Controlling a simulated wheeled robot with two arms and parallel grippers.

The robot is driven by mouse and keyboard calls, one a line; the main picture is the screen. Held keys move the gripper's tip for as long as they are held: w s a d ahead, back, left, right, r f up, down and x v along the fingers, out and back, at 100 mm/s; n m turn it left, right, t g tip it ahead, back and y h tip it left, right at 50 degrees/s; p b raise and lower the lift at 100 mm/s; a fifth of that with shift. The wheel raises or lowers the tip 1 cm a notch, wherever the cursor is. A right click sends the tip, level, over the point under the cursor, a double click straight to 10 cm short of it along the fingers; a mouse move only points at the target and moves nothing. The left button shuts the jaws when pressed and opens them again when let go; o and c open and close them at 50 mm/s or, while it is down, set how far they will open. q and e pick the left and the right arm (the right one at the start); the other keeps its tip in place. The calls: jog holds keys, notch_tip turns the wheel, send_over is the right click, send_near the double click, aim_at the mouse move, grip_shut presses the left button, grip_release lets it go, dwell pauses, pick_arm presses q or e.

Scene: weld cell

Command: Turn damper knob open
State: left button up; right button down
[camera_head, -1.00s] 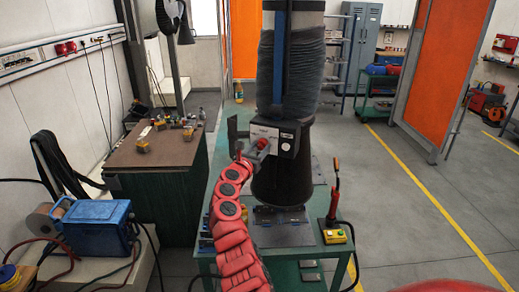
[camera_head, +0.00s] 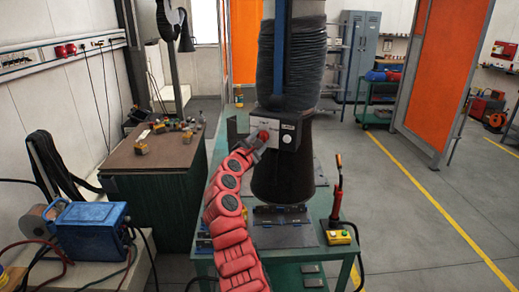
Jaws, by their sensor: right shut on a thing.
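The extraction hood's dark control box (camera_head: 286,134) hangs at the hood's neck and has a light front plate. A red damper knob (camera_head: 263,135) sits on that plate. My right gripper (camera_head: 259,141) reaches up to the knob at the end of the red arm and is shut on it. The gripper covers part of the knob and plate, so the knob's exact angle is hard to read. My left gripper is out of view.
The black hood (camera_head: 284,178) hangs over the green table (camera_head: 322,233). A red-handled tool (camera_head: 337,190) and a yellow switch box (camera_head: 339,237) stand at the table's right. A cluttered bench (camera_head: 150,161) is at left. The floor at right is clear.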

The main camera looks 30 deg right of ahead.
jog(key=shift+f+m+b, duration=0.1)
jog(key=shift+m+b, duration=4.3)
jog(key=shift+b, duration=0.25)
jog(key=shift+c, duration=1.8)
grip_release()
jog(key=b+v, duration=0.3)
jog(key=v, duration=1.4)
jog(key=shift+a, duration=0.2)
